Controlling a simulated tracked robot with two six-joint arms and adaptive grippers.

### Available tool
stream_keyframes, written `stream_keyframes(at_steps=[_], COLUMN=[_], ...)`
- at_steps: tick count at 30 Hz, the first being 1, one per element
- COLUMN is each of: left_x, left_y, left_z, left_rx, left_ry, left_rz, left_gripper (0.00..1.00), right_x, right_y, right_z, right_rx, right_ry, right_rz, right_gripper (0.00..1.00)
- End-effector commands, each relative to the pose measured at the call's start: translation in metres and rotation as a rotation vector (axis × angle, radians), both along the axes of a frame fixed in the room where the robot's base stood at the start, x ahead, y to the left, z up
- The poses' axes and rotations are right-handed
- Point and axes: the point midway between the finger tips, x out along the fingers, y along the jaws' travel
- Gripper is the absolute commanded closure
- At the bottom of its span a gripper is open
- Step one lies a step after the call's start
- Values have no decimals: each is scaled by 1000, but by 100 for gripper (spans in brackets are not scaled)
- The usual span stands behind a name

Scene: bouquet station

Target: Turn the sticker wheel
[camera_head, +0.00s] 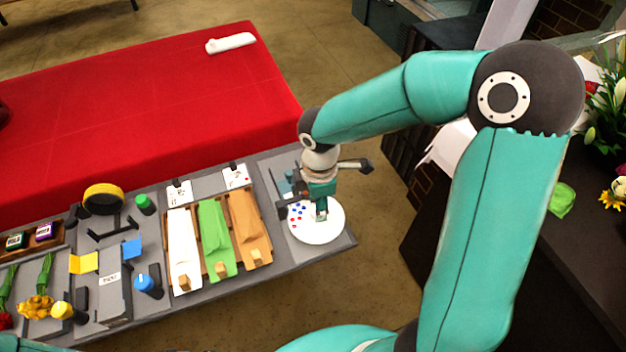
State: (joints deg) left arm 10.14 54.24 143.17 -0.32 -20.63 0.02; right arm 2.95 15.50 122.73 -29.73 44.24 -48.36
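The sticker wheel (322,232) is a white disc with small red and blue dots, lying at the right end of the grey bench. My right gripper (321,214) is over it, pointing down, and hides part of its back and middle. The fingertips are close to the disc, but I cannot tell whether they touch it or how far apart they are. My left gripper does not show in this view.
The grey bench (212,286) holds white, green and brown wrapping sheets (215,240) left of the wheel. Further left are yellow tape (103,198), a blue-topped knob (147,284) and flowers (36,306). A red-covered table (150,110) stands behind. Floor is open right of the bench.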

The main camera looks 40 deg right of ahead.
Motion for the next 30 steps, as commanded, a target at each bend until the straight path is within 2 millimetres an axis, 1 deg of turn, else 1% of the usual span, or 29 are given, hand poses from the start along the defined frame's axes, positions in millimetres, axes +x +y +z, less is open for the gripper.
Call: stream_keyframes(at_steps=[1,3,30], left_x=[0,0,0], left_y=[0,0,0], left_z=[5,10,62], left_rx=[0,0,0], left_ry=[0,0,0], left_rz=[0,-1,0], left_gripper=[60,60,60], right_x=[3,3,0], right_y=[2,3,4], right_z=[7,13,74], right_rx=[0,1,3], right_ry=[-10,-10,-1], right_rz=[1,1,3], right_gripper=[59,59,59])
